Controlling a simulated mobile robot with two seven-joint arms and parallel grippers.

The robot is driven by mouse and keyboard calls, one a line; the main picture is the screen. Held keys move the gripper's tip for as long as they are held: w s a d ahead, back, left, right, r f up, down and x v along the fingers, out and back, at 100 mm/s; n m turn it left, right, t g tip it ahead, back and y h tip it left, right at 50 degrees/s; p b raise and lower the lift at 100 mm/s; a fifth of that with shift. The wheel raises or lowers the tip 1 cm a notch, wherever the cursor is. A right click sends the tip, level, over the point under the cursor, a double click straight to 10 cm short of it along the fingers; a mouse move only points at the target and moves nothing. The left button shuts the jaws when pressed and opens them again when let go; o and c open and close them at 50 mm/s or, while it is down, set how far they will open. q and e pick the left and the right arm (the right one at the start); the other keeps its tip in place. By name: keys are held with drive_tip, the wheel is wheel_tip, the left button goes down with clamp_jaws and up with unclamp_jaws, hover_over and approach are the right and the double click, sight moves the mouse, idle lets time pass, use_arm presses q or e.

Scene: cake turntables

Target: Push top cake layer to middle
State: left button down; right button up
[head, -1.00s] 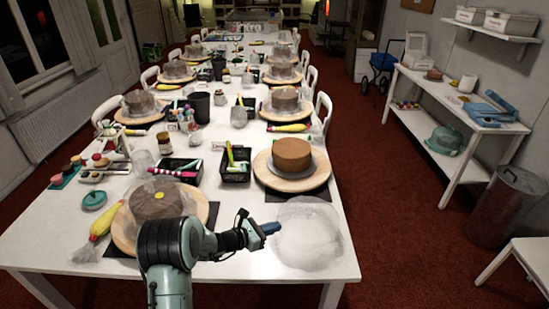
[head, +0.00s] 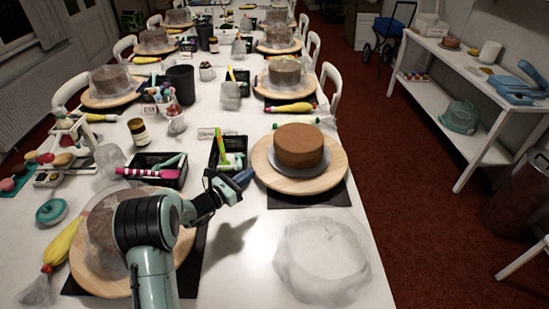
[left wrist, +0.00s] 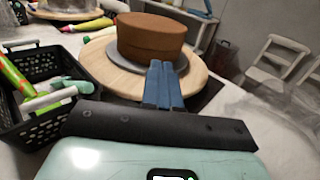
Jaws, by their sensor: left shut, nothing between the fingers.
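A brown round cake (head: 298,146) sits on a grey disc on a round wooden turntable (head: 326,175) at the right side of the table. In the left wrist view the cake (left wrist: 150,38) is straight ahead, its upper layer set a little off the grey disc's middle. My left gripper (head: 243,178) is shut and empty, just left of the turntable's edge in the head view. In the left wrist view its blue fingertips (left wrist: 163,84) point at the cake's near side and overlap the turntable; I cannot tell contact. My right gripper is not in view.
A black basket (head: 222,150) with colourful tools stands left of the turntable. A clear plastic cover (head: 322,262) lies in front of it. A second, covered cake on a turntable is partly hidden behind my arm. Several more turntables line the table behind.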

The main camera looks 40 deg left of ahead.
sight(284, 154)
use_arm(q)
drive_tip(key=w, duration=0.4)
drive_tip(key=w+d+f, duration=0.1)
drive_tip(key=w, duration=0.9)
drive_tip(key=shift+w+d+f, duration=0.15)
drive_tip(key=shift+f, duration=0.2)
drive_tip(key=shift+w, duration=0.1)
drive_tip(key=shift+w+d+b, duration=0.1)
drive_tip(key=shift+w+b, duration=0.4)
drive_tip(key=shift+w, duration=0.6)
drive_tip(key=shift+s, duration=0.2)
